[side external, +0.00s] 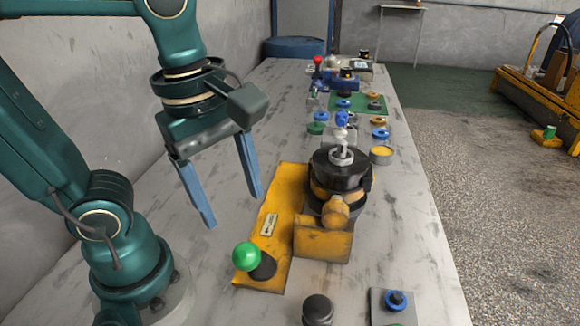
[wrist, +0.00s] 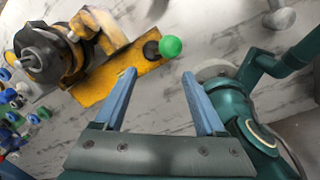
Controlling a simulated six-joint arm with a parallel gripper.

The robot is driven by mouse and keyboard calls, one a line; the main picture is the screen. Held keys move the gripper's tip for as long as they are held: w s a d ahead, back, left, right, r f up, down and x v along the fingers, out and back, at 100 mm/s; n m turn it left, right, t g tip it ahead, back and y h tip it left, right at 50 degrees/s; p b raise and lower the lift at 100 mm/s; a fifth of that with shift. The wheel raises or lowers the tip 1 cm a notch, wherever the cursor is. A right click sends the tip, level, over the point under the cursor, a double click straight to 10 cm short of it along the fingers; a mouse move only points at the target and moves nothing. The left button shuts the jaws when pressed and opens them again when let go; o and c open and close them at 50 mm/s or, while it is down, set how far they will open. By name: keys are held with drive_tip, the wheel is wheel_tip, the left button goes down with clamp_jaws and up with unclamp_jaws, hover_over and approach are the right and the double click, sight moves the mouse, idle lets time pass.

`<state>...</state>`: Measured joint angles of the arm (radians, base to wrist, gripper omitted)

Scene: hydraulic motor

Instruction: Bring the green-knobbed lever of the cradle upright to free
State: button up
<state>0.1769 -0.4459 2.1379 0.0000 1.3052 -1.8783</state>
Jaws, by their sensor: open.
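The green-knobbed lever (side external: 247,257) stands at the near left corner of the yellow cradle (side external: 267,226). Its green ball sits beside a black base and leans to the left in the side view. In the wrist view the green knob (wrist: 170,46) is beyond my fingertips. The black and yellow hydraulic motor (side external: 340,172) sits upright in the cradle, with a shaft on top. My gripper (side external: 236,211) is open and empty, its two blue fingers above the table to the left of the cradle. The fingers touch neither the knob nor the cradle.
Several blue, orange and green rings and a green mat (side external: 357,103) lie behind the motor. A red-knobbed device (side external: 318,61) stands farther back. A dark cylinder (side external: 318,309) and a plate with a blue ring (side external: 396,300) are at the near edge. Table left of the cradle is bare.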

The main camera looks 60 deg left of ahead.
sight(244, 247)
drive_tip(key=shift+d+n+g, duration=0.3)
drive_tip(key=shift+d+n, duration=0.15)
drive_tip(key=shift+n, duration=0.25)
drive_tip(key=shift+d+n+g, duration=0.3)
drive_tip(key=shift+d, duration=0.05)
drive_tip(key=shift+w+d, duration=0.15)
drive_tip(key=shift+d, duration=0.15)
drive_tip(key=shift+d+f, duration=0.1)
drive_tip(key=shift+f, duration=4.6)
drive_tip(key=c, duration=0.8)
